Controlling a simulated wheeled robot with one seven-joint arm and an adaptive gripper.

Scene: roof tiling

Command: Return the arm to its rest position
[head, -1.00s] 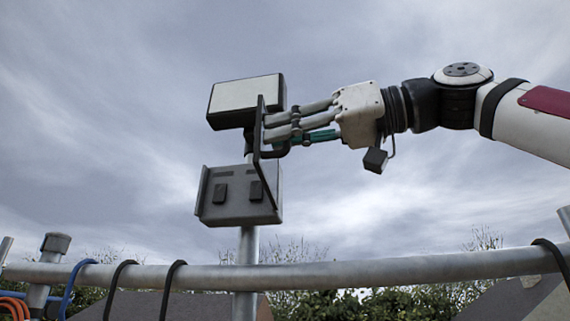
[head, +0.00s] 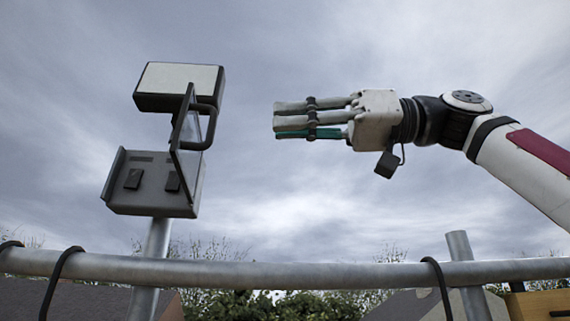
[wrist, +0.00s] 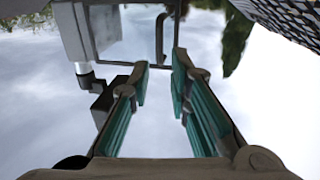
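My gripper (head: 276,122) is to the right of the switch box, with clear sky between them. In the wrist view, my gripper (wrist: 160,62) has its teal-padded fingers apart, with nothing between them. The grey switch box (head: 153,190) stands on a metal post and has two dark switches. Its hinged, dark-framed clear cover (head: 187,135) stands swung out, and a black handle (head: 210,128) faces my gripper. The handle (wrist: 160,38) also shows in the wrist view, beyond the fingertips. My arm extends in from the right.
A box with a pale panel (head: 180,78) sits above the switch box. A metal rail (head: 330,275) crosses the bottom, with dark cables looped over it. A short upright post (head: 465,270) rises at the lower right. The space around my gripper is open air.

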